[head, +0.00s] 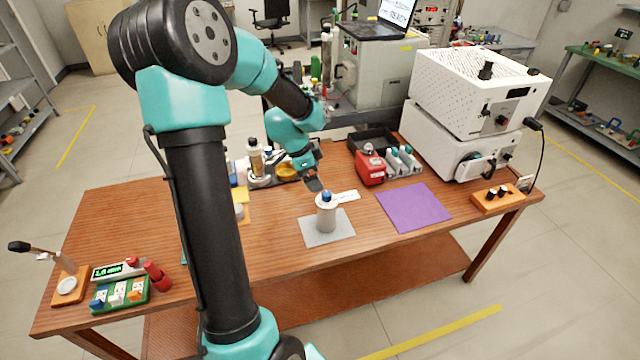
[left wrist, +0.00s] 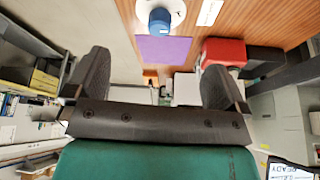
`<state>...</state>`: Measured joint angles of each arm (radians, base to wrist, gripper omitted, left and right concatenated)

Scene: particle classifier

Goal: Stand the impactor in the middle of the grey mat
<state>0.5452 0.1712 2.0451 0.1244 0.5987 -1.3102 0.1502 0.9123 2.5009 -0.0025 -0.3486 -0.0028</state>
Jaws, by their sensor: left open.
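The impactor, a silver-grey cylinder (head: 326,216) with a blue top, stands upright on the grey mat (head: 342,234), with its base around the mat's middle. In the left wrist view its blue top (left wrist: 160,20) shows at the upper edge, beyond the fingers. My left gripper (head: 313,184) is just above and behind the impactor's top, apart from it. In the left wrist view its two dark fingers (left wrist: 152,85) are wide apart with nothing between them. My right gripper is not in view.
A purple mat (head: 412,206) lies right of the grey mat. A red device (head: 370,167) and a black tray (head: 374,141) stand behind. White stacked instruments (head: 470,100) fill the back right. A bottle-like apparatus (head: 256,160) stands left of the gripper. The front left holds small tools.

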